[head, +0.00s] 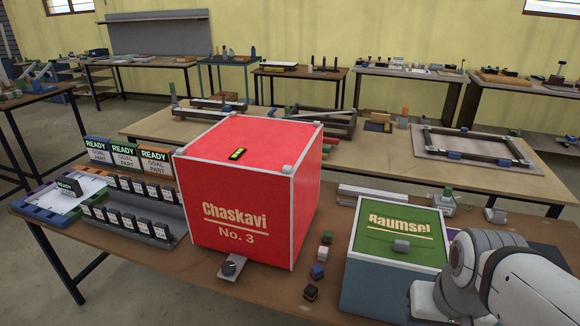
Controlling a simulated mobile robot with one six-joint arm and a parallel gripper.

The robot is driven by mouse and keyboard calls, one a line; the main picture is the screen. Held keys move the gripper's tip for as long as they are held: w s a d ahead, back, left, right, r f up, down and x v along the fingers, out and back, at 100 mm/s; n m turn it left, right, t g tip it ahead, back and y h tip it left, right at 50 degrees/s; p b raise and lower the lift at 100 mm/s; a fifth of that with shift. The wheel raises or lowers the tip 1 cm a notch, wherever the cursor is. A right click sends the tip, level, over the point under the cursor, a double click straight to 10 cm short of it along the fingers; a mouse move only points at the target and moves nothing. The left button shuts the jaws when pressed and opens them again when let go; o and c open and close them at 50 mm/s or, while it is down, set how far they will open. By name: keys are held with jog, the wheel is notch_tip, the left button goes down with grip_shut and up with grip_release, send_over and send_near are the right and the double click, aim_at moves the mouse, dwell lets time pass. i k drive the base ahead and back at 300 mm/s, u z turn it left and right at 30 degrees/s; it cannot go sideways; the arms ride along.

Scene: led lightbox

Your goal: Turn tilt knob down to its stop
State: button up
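A large red lightbox (240,190) with pale edges, marked "Chaskavi No. 3", stands on the brown workbench. A small grey knob-like part (231,266) sticks out at the foot of its front face. A blue-grey box with a green sloped top (385,225), marked "Raumsel", stands to its right. A small grey knob-like part (401,244) is on that top. No label shows which part is the tilt knob, and I cannot read the setting of either. My white arm covers the lower right corner; my gripper is not visible.
Black upright parts stand in grey racks (150,233) at left, beside READY cards (125,155) and a coloured-rim tray (50,215). A grey rail (375,195) lies behind the green-topped box.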

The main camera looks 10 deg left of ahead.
aim_at(228, 268)
jog(key=u, duration=1.4)
